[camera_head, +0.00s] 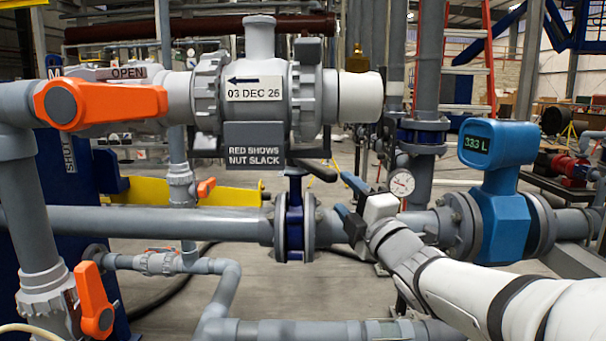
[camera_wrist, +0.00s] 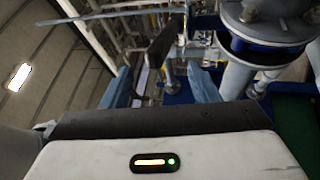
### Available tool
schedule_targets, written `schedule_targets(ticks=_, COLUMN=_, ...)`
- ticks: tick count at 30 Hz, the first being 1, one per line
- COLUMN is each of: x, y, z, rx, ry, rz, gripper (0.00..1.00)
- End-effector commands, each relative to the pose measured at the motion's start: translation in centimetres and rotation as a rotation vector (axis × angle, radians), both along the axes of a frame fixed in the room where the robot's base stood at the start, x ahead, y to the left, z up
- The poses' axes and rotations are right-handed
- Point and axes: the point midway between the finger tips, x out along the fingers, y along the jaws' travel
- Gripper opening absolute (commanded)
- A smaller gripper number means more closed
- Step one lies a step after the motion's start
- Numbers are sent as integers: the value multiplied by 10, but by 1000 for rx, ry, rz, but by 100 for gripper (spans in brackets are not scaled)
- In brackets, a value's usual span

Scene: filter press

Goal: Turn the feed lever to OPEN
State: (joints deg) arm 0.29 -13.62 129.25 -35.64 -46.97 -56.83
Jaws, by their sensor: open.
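A large orange lever (camera_head: 110,103) is at the upper left in the head view, on a grey pipe valve. It lies level, its arm pointing right from its round hub. An OPEN label (camera_head: 128,72) is just above its arm, and a SHUT label (camera_head: 68,152) is below it. No label that I can read names it as the feed lever. My gripper (camera_head: 350,202) is open and empty right of centre, well to the right of the orange lever. In the wrist view my gripper (camera_wrist: 162,82) shows two spread blue-grey fingers. No orange lever is visible there.
Another orange lever (camera_head: 95,300) is at the lower left. A grey valve body (camera_head: 262,88) carries a plate reading 03 DEC 26. Beside my gripper are a blue-centred flange (camera_head: 294,218), a gauge (camera_head: 401,183) and a blue meter (camera_head: 497,200). Grey pipes cross the foreground.

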Motion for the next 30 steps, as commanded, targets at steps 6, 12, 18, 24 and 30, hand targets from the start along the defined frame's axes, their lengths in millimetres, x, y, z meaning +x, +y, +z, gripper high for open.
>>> schedule_targets(ticks=6, x=22, y=13, z=11, rx=-5, ry=-9, rz=9, gripper=55)
schedule_targets(ticks=12, x=55, y=29, z=20, rx=-3, ry=-7, rz=9, gripper=55)
schedule_targets(ticks=18, x=74, y=38, z=25, rx=-4, ry=-10, rz=6, gripper=55)
schedule_targets(ticks=24, x=77, y=40, z=24, rx=-4, ry=-10, rz=6, gripper=55)
schedule_targets(ticks=30, x=77, y=40, z=24, rx=-4, ry=-10, rz=5, gripper=48)
